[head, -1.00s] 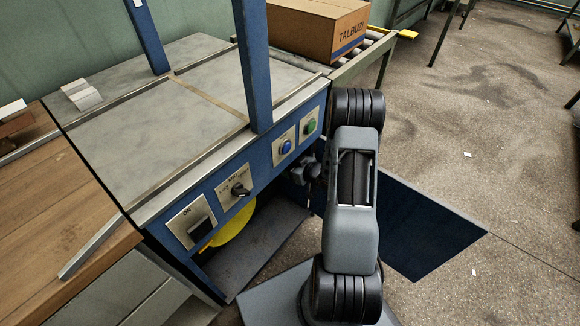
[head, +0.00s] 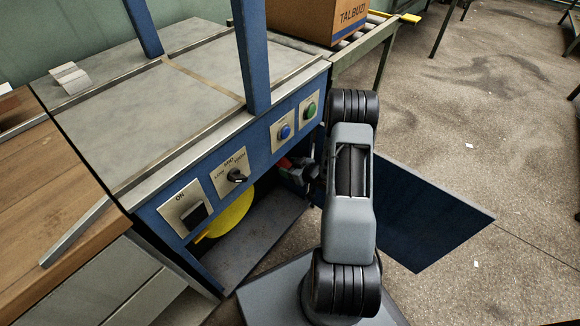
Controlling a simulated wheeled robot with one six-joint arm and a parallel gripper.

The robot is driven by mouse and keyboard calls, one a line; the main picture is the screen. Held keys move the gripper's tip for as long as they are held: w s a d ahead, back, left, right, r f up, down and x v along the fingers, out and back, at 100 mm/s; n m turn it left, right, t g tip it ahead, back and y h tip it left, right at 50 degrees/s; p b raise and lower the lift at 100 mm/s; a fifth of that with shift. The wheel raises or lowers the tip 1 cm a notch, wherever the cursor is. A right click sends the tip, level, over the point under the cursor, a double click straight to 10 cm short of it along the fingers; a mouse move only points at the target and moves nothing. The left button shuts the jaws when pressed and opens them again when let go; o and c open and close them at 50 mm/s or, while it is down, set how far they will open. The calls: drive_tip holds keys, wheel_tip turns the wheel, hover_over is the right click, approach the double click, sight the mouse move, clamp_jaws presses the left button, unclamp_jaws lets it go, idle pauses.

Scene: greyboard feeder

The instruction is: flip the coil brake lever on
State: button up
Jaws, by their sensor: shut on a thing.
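My gripper (head: 297,175) is at the right side of the open bay under the machine's blue front panel, partly hidden by my arm and in shadow. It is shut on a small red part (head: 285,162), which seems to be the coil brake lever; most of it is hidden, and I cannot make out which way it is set. A yellow disc (head: 234,216), apparently the coil, stands in the bay to the left of my gripper.
The panel above carries a black ON switch (head: 194,215), a rotary knob (head: 237,175), a blue button (head: 285,132) and a green button (head: 311,110). A blue door panel (head: 425,215) stands open at the right. A wooden bench (head: 50,180) is at the left.

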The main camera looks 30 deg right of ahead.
drive_tip(key=shift+s+f, duration=0.1)
drive_tip(key=shift+f, duration=0.2)
drive_tip(key=o, duration=1.3)
drive_tip(key=shift+r, duration=0.1)
drive_tip(key=p+v, duration=0.4)
drive_tip(key=v, duration=0.9)
drive_tip(key=shift+s+r+p, duration=0.2)
drive_tip(key=shift+p, duration=0.1)
drive_tip(key=shift+d, duration=0.15)
